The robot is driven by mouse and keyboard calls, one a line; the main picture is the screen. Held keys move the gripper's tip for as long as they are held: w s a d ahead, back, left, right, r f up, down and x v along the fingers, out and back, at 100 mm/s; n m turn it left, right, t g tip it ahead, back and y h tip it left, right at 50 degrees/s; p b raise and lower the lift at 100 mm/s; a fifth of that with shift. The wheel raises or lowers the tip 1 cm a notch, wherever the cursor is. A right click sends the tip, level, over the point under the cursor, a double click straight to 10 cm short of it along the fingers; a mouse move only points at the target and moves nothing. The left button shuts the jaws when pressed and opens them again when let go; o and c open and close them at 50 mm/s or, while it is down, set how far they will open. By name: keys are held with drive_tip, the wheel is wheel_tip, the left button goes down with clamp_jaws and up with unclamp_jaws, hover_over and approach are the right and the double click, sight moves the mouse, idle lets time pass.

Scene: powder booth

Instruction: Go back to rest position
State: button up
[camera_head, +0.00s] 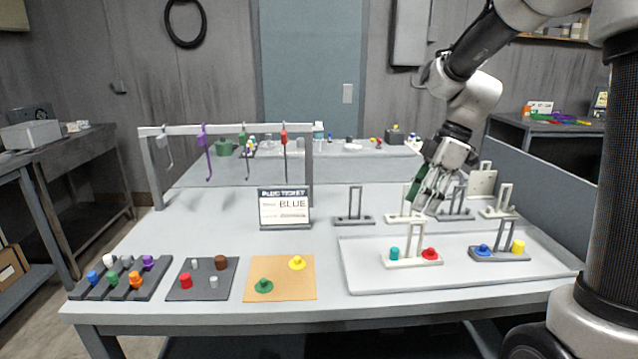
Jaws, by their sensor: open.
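My gripper (430,190) is at the end of my arm on the right side of the table. It points down among the small upright frames behind the white tray, with its fingers apart. A dark green piece (413,192) shows right beside the fingers; I cannot tell whether it touches them. The table (215,225) is light grey.
A rail frame (225,131) with hanging hooks stands at the left. Several grey stands (353,219) surround my gripper. The white tray (390,275) holds two stands with coloured plugs. Dark blocks (205,293) and a tan board (280,290) line the front left.

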drive_tip(key=s+d+r+m+t+h, duration=0.2)
drive_tip(key=s+d+m, duration=0.3)
drive_tip(key=s+m, duration=0.3)
drive_tip(key=s+d+r+m+t+h, duration=0.2)
drive_tip(key=s+m, duration=0.6)
drive_tip(key=s, duration=0.4)
drive_tip(key=shift+d+r+m+t, duration=0.35)
drive_tip(key=shift+d+r, duration=0.25)
drive_tip(key=shift+d, duration=0.75)
drive_tip(key=shift+s, duration=0.1)
